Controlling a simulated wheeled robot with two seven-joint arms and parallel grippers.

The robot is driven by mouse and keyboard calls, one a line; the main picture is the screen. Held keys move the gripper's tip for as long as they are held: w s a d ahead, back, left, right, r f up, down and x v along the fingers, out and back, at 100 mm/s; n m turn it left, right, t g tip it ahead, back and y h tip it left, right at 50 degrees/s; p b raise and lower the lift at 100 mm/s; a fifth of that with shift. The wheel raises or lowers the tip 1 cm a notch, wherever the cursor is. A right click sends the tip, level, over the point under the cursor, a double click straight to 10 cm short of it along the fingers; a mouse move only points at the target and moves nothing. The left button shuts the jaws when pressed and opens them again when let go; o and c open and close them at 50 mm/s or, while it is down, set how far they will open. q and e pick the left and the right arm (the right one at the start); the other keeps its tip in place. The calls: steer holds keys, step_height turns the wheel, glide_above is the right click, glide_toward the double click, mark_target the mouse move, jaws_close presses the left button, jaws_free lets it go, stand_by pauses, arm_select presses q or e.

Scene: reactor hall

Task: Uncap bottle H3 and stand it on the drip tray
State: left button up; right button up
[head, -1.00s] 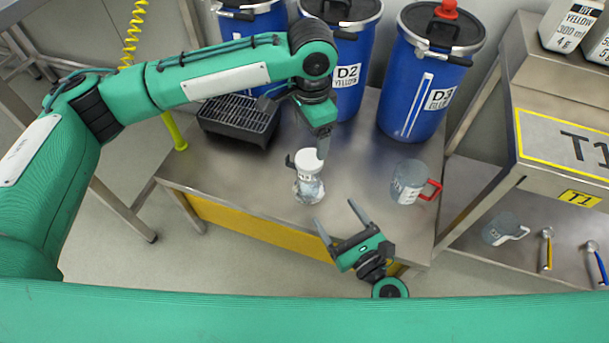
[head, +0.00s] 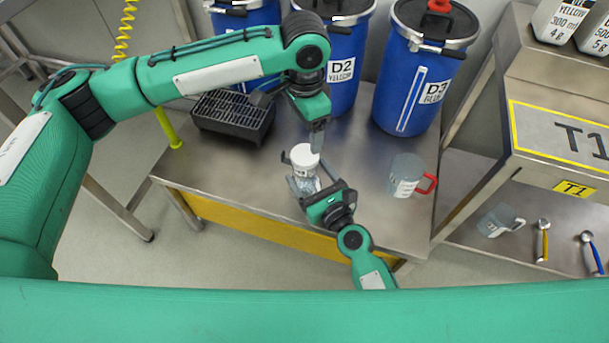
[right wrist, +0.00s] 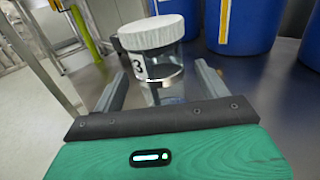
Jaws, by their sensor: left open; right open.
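A clear bottle with a white cap (head: 304,156) stands upright on the steel bench. In the right wrist view the bottle (right wrist: 152,68) shows a ribbed white cap (right wrist: 153,32) and a label partly reading "3". My right gripper (head: 309,178) is open at the bottle's front. In the right wrist view its fingers (right wrist: 160,84) are on either side of the bottle body, apart from it. The black slatted drip tray (head: 233,112) sits at the bench's back left and looks empty.
Blue drums, including D2 (head: 342,75) and D3 (head: 412,85), line the back. Rack T1 (head: 560,130) is at the right. The bench between tray and bottle is clear.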

steer(key=shift+x, duration=1.35)
steer(key=shift+c, duration=0.3)
